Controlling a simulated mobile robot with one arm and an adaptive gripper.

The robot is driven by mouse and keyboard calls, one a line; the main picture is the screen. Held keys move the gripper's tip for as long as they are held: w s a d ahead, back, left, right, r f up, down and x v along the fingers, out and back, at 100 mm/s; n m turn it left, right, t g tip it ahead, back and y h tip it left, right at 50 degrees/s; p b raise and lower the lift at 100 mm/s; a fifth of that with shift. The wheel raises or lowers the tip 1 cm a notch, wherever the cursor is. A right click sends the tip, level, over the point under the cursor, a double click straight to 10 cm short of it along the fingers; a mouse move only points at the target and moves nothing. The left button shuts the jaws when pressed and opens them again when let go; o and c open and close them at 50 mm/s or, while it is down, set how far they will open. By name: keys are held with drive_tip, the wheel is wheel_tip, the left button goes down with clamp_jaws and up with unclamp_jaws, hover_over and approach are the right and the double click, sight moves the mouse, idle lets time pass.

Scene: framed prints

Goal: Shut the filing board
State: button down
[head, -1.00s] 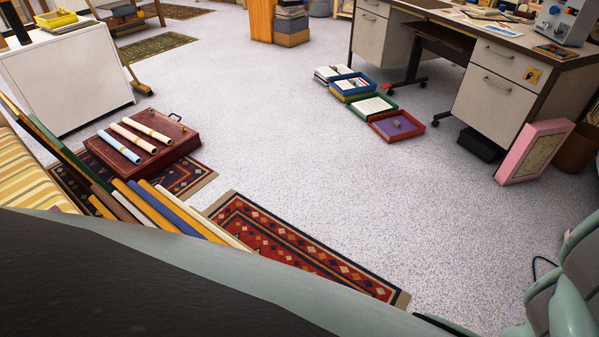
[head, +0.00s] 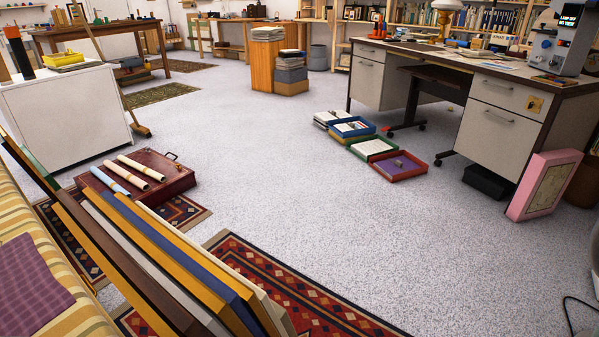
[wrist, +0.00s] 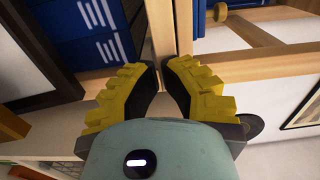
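I cannot tell for sure which thing is the filing board. A white cabinet (head: 66,112) stands at the left in the head view, with no opening visible on the sides I see. The desk (head: 505,118) at the right has drawers that look shut. My gripper (wrist: 161,68) shows in the wrist view, with yellow ridged fingers and black inner pads. The fingertips are close together with nothing seen between them; how far apart they are is unclear. Beyond them are blue binders (wrist: 85,35) beside a wooden upright. My gripper is not in the head view.
Leaning frames (head: 170,265) and a striped seat (head: 40,270) fill the near left. A dark red case (head: 165,183) with rolled papers lies on a rug. Open trays (head: 400,178) and a pink box (head: 545,185) are near the desk. The middle floor is clear.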

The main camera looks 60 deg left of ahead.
drive_tip(key=shift+b+x, duration=0.9)
drive_tip(key=shift+r, duration=0.1)
